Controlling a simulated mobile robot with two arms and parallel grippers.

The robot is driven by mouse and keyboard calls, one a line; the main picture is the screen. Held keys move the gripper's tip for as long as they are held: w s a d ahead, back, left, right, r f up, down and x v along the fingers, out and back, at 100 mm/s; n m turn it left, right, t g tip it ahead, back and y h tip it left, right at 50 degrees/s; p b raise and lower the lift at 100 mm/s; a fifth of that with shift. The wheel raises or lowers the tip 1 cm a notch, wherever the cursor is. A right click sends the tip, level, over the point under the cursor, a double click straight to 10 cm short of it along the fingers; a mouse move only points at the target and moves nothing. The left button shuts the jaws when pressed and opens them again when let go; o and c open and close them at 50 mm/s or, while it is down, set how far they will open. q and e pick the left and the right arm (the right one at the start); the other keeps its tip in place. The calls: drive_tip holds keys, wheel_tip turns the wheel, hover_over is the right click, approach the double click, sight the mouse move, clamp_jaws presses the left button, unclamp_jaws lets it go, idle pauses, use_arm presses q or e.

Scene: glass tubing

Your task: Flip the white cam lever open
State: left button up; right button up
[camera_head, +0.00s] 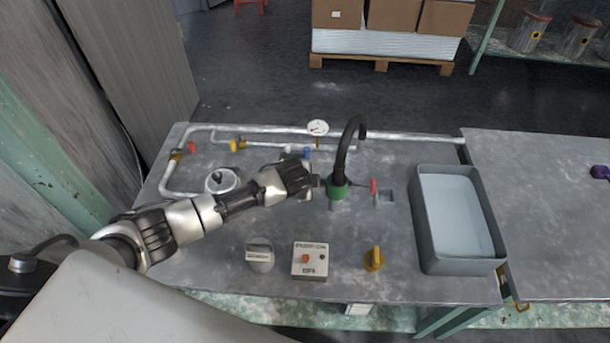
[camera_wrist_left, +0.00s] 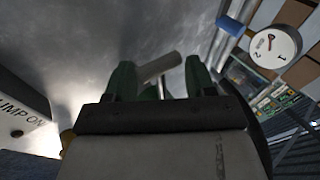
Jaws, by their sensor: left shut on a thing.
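A green coupling (camera_head: 338,189) stands on the grey workbench with a black hose rising from it. My left gripper (camera_head: 316,183) reaches in from the left and its tip is right beside the coupling. In the left wrist view the two fingers of my left gripper (camera_wrist_left: 160,82) are close around a pale bar (camera_wrist_left: 158,67), which looks like the white cam lever and slants up to the right. Its lower end is hidden between the fingers. The gripper is shut on it. The lever is too small and covered to make out in the head view. My right gripper is not in view.
A red-handled valve (camera_head: 373,187) stands right of the coupling, with a grey tray (camera_head: 415,210) beyond. A round gauge (camera_head: 317,128) is behind. A pump switch box (camera_head: 310,260) and a yellow knob (camera_head: 374,258) are in front.

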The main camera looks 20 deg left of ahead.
use_arm(q)
drive_tip(key=shift+r+y+p, duration=0.35)
drive_tip(key=shift+y+p, duration=0.35)
drive_tip(key=shift+p, duration=0.15)
drive_tip(key=o, duration=0.8)
drive_tip(key=p+v, duration=0.1)
drive_tip(key=v, duration=1)
drive_tip(key=shift+w, duration=0.2)
